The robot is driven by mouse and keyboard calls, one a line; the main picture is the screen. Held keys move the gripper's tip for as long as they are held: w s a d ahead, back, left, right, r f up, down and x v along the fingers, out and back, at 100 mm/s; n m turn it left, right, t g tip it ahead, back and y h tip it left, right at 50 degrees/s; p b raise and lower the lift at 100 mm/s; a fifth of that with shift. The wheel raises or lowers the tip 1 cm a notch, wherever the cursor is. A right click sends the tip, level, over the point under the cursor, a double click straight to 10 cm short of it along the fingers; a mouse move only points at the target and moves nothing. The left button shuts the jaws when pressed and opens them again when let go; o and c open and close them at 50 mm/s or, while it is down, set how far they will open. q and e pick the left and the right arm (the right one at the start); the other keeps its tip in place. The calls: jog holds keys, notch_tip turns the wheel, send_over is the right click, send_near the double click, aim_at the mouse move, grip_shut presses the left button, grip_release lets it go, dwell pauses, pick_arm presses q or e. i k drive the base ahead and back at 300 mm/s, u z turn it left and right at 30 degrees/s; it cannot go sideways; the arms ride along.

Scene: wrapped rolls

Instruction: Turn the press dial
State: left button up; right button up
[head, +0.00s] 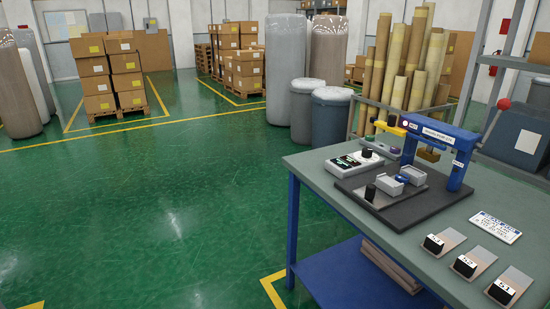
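A blue press (462,150) stands on the workbench (310,165) at the right of the head view. A light control box (343,167) with a dark display panel sits on the bench left of the press. A black round knob (367,152) stands on top of this box; which way it is turned is too small to tell. Another small black knob-like piece (370,193) stands on the dark base plate (405,212) in front of the press, beside small grey fixtures (390,184). Neither of my grippers is in view.
Several black blocks with white labels (465,266) lie on small plates along the bench front. A white label card (495,228) lies behind them. Tall tan rolls (418,65) stand behind the bench. Grey drums (330,117) stand left of the rolls. The green floor (150,220) left of the bench is clear.

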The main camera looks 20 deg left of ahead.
aim_at(367, 152)
jog(key=z, duration=0.75)
jog(key=k, duration=0.25)
jog(key=u, duration=2.05)
jog(key=i, duration=1.85)
jog(key=z, duration=1.6)
jog(key=i, duration=0.85)
jog(key=z, duration=0.85)
